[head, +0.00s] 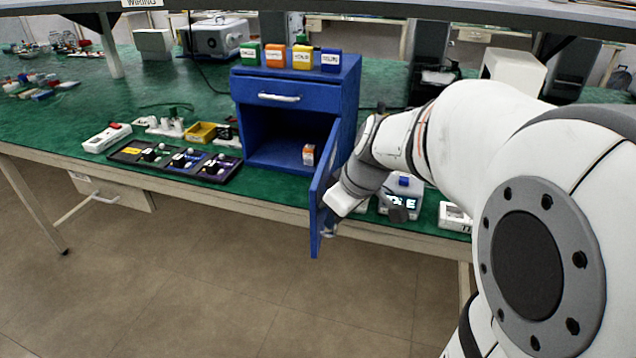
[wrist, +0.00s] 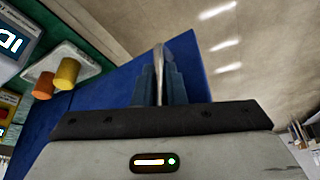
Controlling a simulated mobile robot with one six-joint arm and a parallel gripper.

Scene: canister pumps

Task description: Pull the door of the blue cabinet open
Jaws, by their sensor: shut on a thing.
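The blue cabinet (head: 352,85) stands on the green bench top. Its door (head: 319,205) is swung wide open on the right side and sticks out past the bench's front edge. A small white and orange box (head: 308,155) stands inside the open compartment. The drawer (head: 280,92) above it is shut. My gripper (head: 331,228) is at the outer face of the door, near its free edge. In the wrist view my gripper (wrist: 160,85) is shut on the metal door handle (wrist: 159,60), with the blue door (wrist: 110,95) behind it.
Several coloured canisters (head: 275,56) stand on top of the cabinet. A black tray (head: 175,160) and a yellow bin (head: 201,132) lie to the left. A device with a lit display (head: 402,196) stands on the bench right of the door. The floor in front is clear.

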